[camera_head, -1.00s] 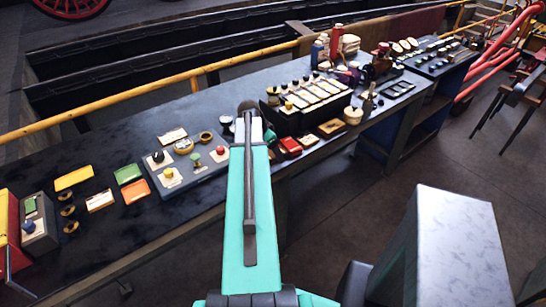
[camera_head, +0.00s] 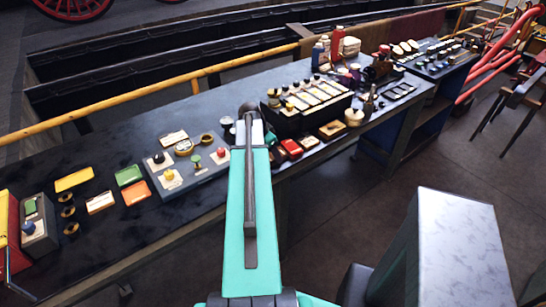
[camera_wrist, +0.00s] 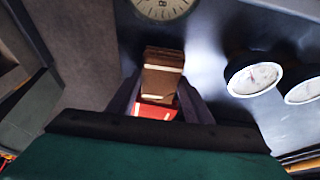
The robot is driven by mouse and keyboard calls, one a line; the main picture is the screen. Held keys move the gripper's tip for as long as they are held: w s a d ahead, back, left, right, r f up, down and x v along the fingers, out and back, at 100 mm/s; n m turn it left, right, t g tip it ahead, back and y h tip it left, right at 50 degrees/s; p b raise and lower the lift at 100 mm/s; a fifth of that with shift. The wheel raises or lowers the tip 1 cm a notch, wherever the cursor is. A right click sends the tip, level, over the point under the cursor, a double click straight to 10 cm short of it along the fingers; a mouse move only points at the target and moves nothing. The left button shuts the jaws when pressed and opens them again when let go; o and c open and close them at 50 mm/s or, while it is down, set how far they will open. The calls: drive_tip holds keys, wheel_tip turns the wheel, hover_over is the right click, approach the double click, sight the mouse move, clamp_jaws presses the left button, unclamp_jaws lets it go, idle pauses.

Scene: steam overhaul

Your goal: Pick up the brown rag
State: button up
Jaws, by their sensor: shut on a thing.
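In the wrist view, a brown, folded-looking piece, which I take as the brown rag (camera_wrist: 163,72), sits between the two dark fingers of my gripper (camera_wrist: 158,98). The fingers are closed in on it from both sides. A bright red piece (camera_wrist: 157,112) shows just below it, close to the fingers; I cannot tell whether it touches them. In the head view my teal arm reaches up to the bench (camera_head: 215,92), and the gripper itself is hidden behind the arm.
White-faced gauges (camera_wrist: 254,76) lie right of the fingers in the wrist view, with another dial (camera_wrist: 162,6) above. In the head view, a button panel (camera_head: 190,170) is left of my arm and a dark switch box (camera_head: 308,108) right. A yellow rail (camera_head: 150,97) runs behind the bench.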

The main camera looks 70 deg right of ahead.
drive_tip(key=shift+r, duration=0.1)
drive_tip(key=shift+r+p, duration=0.25)
drive_tip(key=shift+p, duration=0.15)
wheel_tip(320, 180, up, 10)
drive_tip(key=b, duration=0.3)
drive_tip(key=shift+f, duration=0.1)
idle(1.0)
